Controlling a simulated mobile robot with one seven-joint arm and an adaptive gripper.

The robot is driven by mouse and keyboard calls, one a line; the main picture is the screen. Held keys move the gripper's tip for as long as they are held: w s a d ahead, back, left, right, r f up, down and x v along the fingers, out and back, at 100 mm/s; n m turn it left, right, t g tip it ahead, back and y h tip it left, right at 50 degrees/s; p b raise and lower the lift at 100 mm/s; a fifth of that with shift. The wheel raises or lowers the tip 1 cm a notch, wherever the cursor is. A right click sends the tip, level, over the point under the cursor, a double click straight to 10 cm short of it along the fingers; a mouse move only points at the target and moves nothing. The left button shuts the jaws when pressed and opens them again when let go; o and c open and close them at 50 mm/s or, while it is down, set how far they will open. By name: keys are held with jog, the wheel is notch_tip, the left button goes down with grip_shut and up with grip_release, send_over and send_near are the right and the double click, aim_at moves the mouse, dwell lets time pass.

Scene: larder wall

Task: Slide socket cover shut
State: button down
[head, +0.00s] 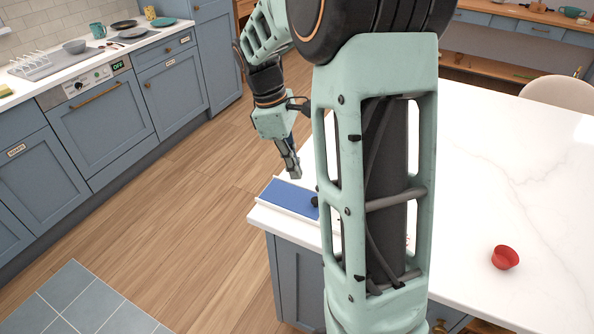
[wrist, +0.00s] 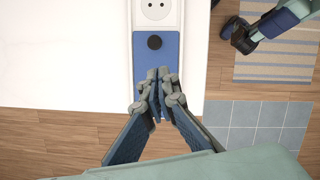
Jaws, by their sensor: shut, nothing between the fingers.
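The blue socket cover (head: 283,196) lies in a white strip on the corner of the white counter. Its black knob (head: 314,202) stands near one end. In the wrist view the cover (wrist: 144,60) lies below an uncovered white socket (wrist: 155,10), with the knob (wrist: 154,42) at the end nearer the socket. The socket is cut by the top edge there; in the head view my arm hides it. My gripper (head: 295,175) is shut and empty, pointing down over the cover. In the wrist view its fingertips (wrist: 157,76) are below the knob, apart from it.
A red cup (head: 505,257) stands on the counter (head: 480,190) at right, well away from the strip. The white counter beside the strip is clear. The strip runs close to the counter edge, with wooden floor (head: 190,210) beyond.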

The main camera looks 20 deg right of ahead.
aim_at(307, 205)
jog(key=x, duration=0.8)
jog(key=shift+f, duration=0.3)
jog(key=shift+s+d, duration=0.1)
jog(key=s+d, duration=0.3)
jog(key=s, duration=0.1)
jog(key=s+d+p, duration=0.1)
jog(key=s+d, duration=0.3)
jog(key=s, duration=0.1)
jog(key=s+d+p, duration=0.1)
jog(key=s+d, duration=0.3)
jog(key=s, duration=0.1)
jog(key=shift+s, duration=0.1)
jog(key=shift+r, duration=0.1)
jog(key=p+v, duration=0.8)
jog(key=v, duration=0.2)
jog(key=shift+w+p, duration=0.25)
jog(key=shift+p, duration=0.15)
